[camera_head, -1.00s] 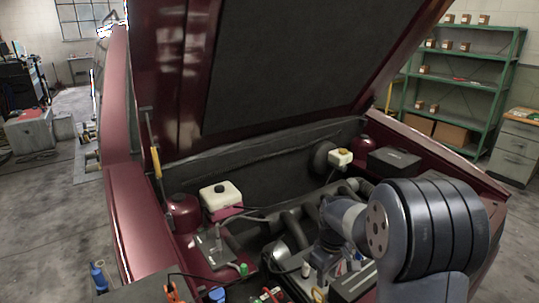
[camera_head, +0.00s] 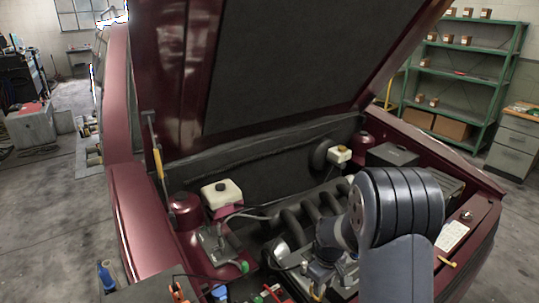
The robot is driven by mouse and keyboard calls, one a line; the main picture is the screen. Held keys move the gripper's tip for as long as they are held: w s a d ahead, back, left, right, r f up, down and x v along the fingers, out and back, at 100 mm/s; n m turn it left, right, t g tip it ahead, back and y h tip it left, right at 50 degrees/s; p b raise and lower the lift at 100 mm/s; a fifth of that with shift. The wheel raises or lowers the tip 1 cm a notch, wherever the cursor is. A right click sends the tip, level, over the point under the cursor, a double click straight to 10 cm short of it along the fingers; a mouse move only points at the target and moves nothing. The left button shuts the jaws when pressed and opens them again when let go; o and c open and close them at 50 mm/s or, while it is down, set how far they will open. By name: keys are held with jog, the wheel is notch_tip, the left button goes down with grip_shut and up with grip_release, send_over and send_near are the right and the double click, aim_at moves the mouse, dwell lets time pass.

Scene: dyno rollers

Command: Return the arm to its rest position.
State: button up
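My arm (camera_head: 395,215) reaches up from the bottom right of the head view, over the front of the open engine bay. Its thick grey joint covers part of the engine. The forearm side of it points down and left toward the engine (camera_head: 300,222). Around the far end of the arm (camera_head: 328,262), small parts overlap the engine's front. I cannot make out the gripper's fingers there, nor whether it holds anything.
The dark red car's raised hood (camera_head: 285,70) fills the upper middle. A white reservoir (camera_head: 221,195) stands at the bay's left. Tools, including a blue-handled one (camera_head: 106,276), lie at the front left. Green shelves (camera_head: 463,75) and a grey drawer cabinet (camera_head: 512,150) stand back right.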

notch_tip(320, 180, up, 14)
jog(key=p, duration=0.8)
jog(key=shift+p, duration=0.35)
jog(key=shift+d, duration=0.1)
